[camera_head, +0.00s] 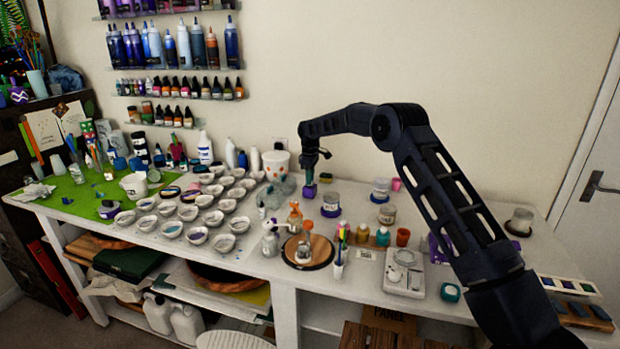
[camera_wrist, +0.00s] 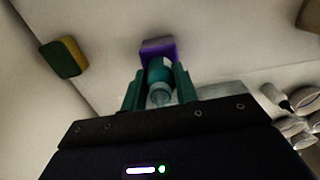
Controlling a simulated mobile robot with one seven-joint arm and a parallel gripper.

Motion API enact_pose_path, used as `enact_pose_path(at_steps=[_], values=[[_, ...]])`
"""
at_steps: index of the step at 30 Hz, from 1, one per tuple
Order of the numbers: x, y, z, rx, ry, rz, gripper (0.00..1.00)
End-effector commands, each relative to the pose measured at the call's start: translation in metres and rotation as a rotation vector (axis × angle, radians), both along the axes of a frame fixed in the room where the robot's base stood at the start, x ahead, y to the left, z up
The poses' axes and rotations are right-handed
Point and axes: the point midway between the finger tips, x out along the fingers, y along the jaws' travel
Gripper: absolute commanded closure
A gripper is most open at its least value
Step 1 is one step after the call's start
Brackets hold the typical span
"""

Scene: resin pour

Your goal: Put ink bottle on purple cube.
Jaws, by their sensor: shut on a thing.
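The ink bottle (camera_wrist: 160,76) is a small teal bottle with a pale, clear-looking tip. In the wrist view it sits between the two fingers of my gripper (camera_wrist: 159,92), which are shut on it. The purple cube (camera_wrist: 157,47) shows just past the bottle's far end, and the two look to be touching or very close. In the head view my gripper (camera_head: 310,178) points down over the worktable, with the purple cube (camera_head: 309,191) right below it. The bottle is mostly hidden there by the fingers. I cannot tell for sure whether the cube bears its weight.
The white worktable (camera_head: 250,262) holds many small cups on the left and several jars on the right of my gripper. A white tub (camera_head: 276,165) stands close to its left. In the wrist view a yellow and green sponge (camera_wrist: 64,57) lies apart at left.

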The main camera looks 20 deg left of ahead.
Motion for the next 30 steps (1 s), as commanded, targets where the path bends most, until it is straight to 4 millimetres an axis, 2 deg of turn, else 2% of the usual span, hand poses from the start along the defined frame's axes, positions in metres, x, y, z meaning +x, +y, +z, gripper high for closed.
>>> enact_pose_path(at_steps=[2,3,5,6,17,23,30], values=[[0.000,0.000,-0.003,-0.001,0.001,0.000,0.93],[0.000,0.000,-0.002,0.000,0.000,0.000,0.63],[0.000,0.000,-0.002,0.000,0.000,0.000,0.51],[0.000,0.000,-0.002,0.000,0.000,0.000,0.49],[0.000,0.000,0.004,0.000,-0.001,0.000,0.49],[0.001,0.000,0.032,0.002,-0.002,0.000,0.49],[0.000,0.000,0.079,0.001,-0.001,0.000,0.49]])
